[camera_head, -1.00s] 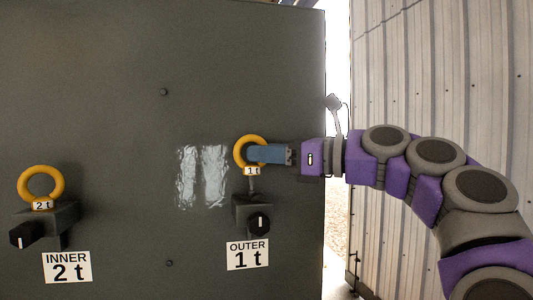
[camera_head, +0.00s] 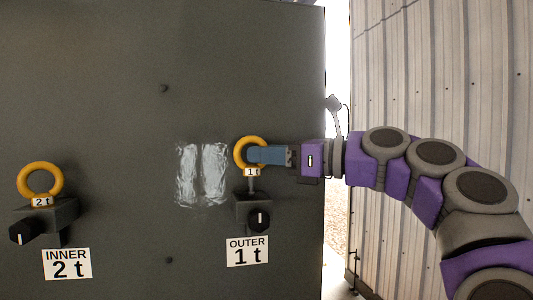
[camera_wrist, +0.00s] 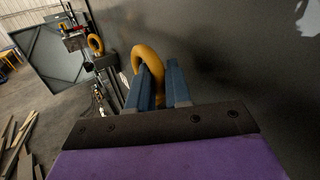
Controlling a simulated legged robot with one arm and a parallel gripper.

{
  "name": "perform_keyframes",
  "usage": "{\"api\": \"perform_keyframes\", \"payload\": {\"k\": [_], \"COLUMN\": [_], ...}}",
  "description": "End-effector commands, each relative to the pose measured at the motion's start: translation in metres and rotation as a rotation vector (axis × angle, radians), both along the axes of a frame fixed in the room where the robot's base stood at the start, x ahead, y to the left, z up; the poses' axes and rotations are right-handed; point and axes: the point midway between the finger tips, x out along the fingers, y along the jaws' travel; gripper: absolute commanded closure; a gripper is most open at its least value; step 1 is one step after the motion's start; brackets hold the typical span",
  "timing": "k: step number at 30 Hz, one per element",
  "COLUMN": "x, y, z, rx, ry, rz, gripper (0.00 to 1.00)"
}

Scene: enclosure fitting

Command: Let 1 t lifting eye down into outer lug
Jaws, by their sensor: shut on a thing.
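The yellow 1 t lifting eye (camera_head: 240,147) is upright, with a white "1 t" collar and a thin grey shank below it. My gripper (camera_head: 263,155) is shut on its ring from the right. The dark outer lug (camera_head: 243,212) with a black knob (camera_head: 260,220) is directly below, over the "OUTER 1 t" label (camera_head: 247,252). The shank's lower end meets the lug's top; I cannot tell how far it is inside. In the wrist view the ring (camera_wrist: 145,57) passes between my blue fingers (camera_wrist: 158,82); the shank and lug are hidden there.
A yellow 2 t eye (camera_head: 40,181) stands in the inner lug (camera_head: 62,213) at left, above its label (camera_head: 67,264). The dark panel (camera_head: 120,120) is flat and mostly bare. A corrugated wall (camera_head: 430,80) rises behind my arm.

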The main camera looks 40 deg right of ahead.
Motion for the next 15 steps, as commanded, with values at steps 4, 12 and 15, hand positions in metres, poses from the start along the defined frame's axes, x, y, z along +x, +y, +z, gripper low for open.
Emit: {"api": "perform_keyframes", "payload": {"k": [4, 12, 15], "x": [-0.0005, -0.0005, -0.0005], "y": [0.0000, 0.0000, 0.0001], "z": [-0.0028, -0.0082, -0.0104], "rx": [0.000, 0.000, 0.000], "ry": [-0.001, -0.001, -0.001], "rz": [0.000, 0.000, 0.000], "gripper": [1.00, 1.00, 1.00]}}
